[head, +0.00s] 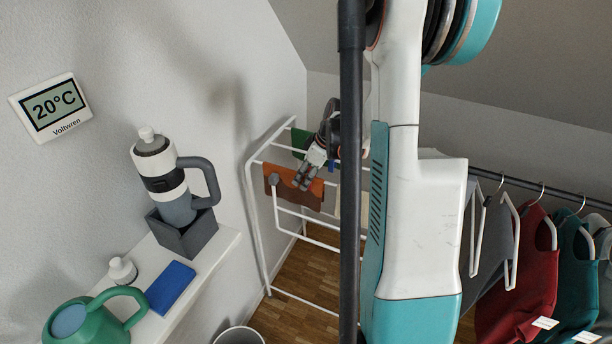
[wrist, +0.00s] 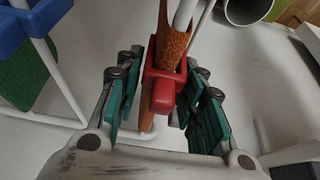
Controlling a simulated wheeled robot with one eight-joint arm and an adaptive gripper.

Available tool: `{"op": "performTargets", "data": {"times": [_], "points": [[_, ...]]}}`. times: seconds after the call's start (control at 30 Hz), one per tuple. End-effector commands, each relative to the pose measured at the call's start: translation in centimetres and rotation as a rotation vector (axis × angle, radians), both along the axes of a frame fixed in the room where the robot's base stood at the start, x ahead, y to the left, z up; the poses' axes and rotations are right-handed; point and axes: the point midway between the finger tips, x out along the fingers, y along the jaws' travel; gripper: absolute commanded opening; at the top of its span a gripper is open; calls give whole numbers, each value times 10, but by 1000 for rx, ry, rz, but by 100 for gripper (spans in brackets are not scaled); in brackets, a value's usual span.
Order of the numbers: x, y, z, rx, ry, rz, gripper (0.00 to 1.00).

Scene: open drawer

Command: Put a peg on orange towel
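The orange towel (head: 290,188) hangs over a bar of the white drying rack (head: 252,195). My gripper (head: 306,178) is at the towel, seen small in the head view. In the wrist view a red peg (wrist: 164,90) straddles the orange towel (wrist: 174,45), which is seen nearly edge-on. The fingers of my gripper (wrist: 163,70) stand apart on both sides of the peg. The left finger shows a gap to it; the right one is very close, and I cannot tell if it touches. The peg is hidden in the head view.
A green towel (wrist: 25,75) hangs on the rack, with a blue thing (wrist: 15,25) over its top. A bin (head: 240,336) stands on the floor. A shelf (head: 215,250) holds a bottle and watering can. Clothes (head: 528,265) hang at right.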

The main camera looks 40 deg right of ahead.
Motion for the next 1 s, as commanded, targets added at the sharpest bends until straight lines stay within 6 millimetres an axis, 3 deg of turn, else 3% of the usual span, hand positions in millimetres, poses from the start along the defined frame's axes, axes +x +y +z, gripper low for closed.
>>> {"op": "performTargets", "data": {"times": [0.47,1.0], "points": [[-2,-1,5,0,0,-1,53],[-35,-15,91,0,0,-1,53]]}}
